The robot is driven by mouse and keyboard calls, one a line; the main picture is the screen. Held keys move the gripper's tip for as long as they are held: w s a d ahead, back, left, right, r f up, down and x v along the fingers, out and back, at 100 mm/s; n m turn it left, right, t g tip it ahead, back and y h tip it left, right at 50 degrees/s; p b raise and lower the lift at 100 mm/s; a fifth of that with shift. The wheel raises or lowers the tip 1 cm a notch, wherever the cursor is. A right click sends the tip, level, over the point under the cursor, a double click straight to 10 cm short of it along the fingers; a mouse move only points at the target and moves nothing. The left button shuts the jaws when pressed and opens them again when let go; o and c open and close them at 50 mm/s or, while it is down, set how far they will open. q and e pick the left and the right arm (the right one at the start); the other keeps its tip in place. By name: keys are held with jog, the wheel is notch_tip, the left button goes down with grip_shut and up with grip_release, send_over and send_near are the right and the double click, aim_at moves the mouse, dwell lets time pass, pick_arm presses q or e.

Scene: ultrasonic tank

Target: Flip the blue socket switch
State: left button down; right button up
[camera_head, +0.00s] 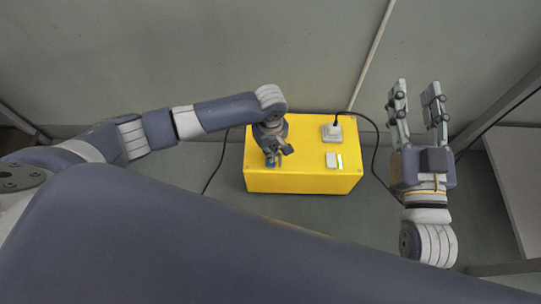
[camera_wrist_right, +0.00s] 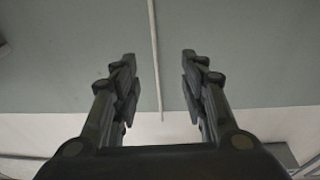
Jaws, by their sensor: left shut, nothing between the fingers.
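The blue socket switch (camera_head: 270,162) sits on the front left of the yellow box (camera_head: 305,183), partly hidden by my left gripper. My left gripper (camera_head: 281,158) is shut and empty, pointing down right at the blue switch. Whether it touches the switch I cannot tell. My right gripper (camera_head: 417,90) is open and empty, raised to the right of the box with its fingers pointing away. It also shows open in the right wrist view (camera_wrist_right: 160,85), with only wall and floor beyond it.
A white socket (camera_head: 332,131) with a black plug and cable stands at the back right of the box top. A white switch (camera_head: 331,160) with a greenish strip (camera_head: 340,162) lies in front of it. Black cables hang on both sides. A light table (camera_head: 518,175) stands at the right.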

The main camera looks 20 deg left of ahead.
pick_arm(q)
jog(key=shift+r, duration=0.25)
jog(key=shift+r+p, duration=0.2)
jog(key=shift+p, duration=0.35)
jog(key=shift+r+p, duration=0.25)
jog(key=shift+p, duration=0.05)
jog(key=shift+r, duration=0.15)
pick_arm(e)
notch_tip(320, 180, down, 11)
jog(key=s+d+g+h, duration=0.2)
jog(key=g, duration=0.4)
jog(key=shift+r, duration=0.1)
